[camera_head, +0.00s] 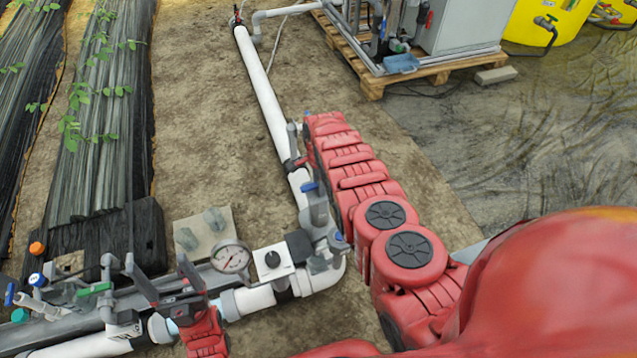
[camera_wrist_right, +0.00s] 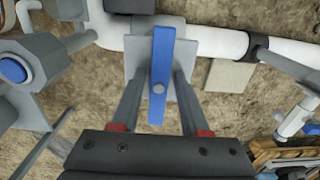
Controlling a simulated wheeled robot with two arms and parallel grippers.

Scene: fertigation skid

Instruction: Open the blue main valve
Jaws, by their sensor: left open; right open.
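The blue valve handle (camera_wrist_right: 161,75) is a straight bar seen upright in the right wrist view. It sits on a grey valve body on the white pipe. My right gripper (camera_wrist_right: 159,92) is open, with one finger on each side of the handle. Gaps show between fingers and handle, and I cannot tell if the tips touch anything. My left gripper (camera_head: 157,264) is open and empty in the lower left, above the pipework by the pressure gauge (camera_head: 231,258).
The long white pipe (camera_head: 262,88) runs to the back. A small blue-handled valve (camera_head: 310,187) stands near the pipe elbow. A wooden pallet (camera_head: 440,74) carries equipment at the back. Planted rows lie at left.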

